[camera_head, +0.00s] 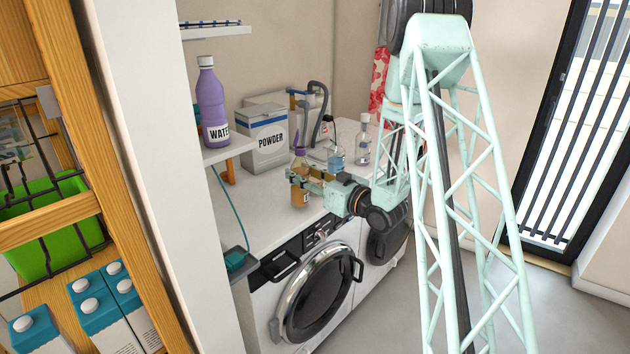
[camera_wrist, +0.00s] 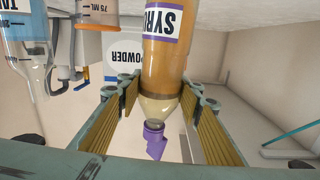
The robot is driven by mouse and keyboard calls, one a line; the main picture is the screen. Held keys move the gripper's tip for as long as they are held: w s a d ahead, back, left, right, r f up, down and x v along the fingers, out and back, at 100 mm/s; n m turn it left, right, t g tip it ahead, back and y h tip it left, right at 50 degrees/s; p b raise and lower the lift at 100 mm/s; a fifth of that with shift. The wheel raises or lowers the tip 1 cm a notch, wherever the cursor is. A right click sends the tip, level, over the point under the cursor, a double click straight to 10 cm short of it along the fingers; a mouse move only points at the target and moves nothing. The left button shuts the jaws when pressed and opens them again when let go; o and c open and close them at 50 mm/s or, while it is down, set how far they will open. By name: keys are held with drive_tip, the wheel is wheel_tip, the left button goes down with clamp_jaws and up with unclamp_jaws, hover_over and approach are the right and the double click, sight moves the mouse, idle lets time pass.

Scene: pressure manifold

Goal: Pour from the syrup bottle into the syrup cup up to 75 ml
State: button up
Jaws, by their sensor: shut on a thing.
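The syrup bottle (camera_head: 299,190) is amber with a purple top and stands upright at the front of the white counter. In the wrist view, which is upside down, the bottle (camera_wrist: 162,65) shows its labelled body, pale neck and purple top. My gripper (camera_head: 302,182) is shut on the bottle; in the wrist view its ribbed fingers (camera_wrist: 160,122) lie on both sides of the neck. A clear cup marked 75 ML (camera_wrist: 97,14) stands beside the bottle in the wrist view, with an orange tint inside. Its fill level is cut off. I cannot make out this cup in the head view.
A powder box (camera_head: 264,138) stands behind the bottle. A vessel with blue liquid (camera_head: 336,157) and a clear bottle (camera_head: 362,140) stand to the right. A purple water bottle (camera_head: 211,105) is on the shelf at left. A washing machine (camera_head: 318,290) is below the counter.

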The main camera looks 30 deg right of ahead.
drive_tip(key=shift+w+d+r+m+g, duration=0.1)
drive_tip(key=shift+m+g, duration=0.1)
drive_tip(key=shift+m, duration=0.6)
drive_tip(key=shift+w+d+m+g, duration=0.1)
drive_tip(key=shift+m+g, duration=0.1)
drive_tip(key=shift+m, duration=0.6)
drive_tip(key=shift+w+d+f+m+g, duration=0.15)
drive_tip(key=shift+d+f+m+g, duration=0.1)
drive_tip(key=shift+m, duration=0.45)
drive_tip(key=shift+w+d+f+m+g, duration=0.15)
drive_tip(key=shift+f+m+g, duration=0.1)
drive_tip(key=shift+m, duration=0.45)
drive_tip(key=shift+s+a+f+m+p, duration=0.2)
drive_tip(key=shift+m+p, duration=0.4)
drive_tip(key=shift+p, duration=0.6)
drive_tip(key=shift+f+g+y, duration=0.3)
drive_tip(key=shift+s+a+f+m+p, duration=0.25)
drive_tip(key=shift+f+m+p, duration=0.25)
drive_tip(key=shift+m+p, duration=0.45)
drive_tip(key=shift+s+a+f+m+g+y+p, duration=0.15)
drive_tip(key=shift+f+m+g+y+p, duration=0.15)
drive_tip(key=shift+f+m+p, duration=0.35)
drive_tip(key=shift+w+a+f+m+g+y+p, duration=0.1)
drive_tip(key=shift+a+f+m+g+y+p, duration=0.25)
drive_tip(key=shift+p, duration=0.5)
idle(1.0)
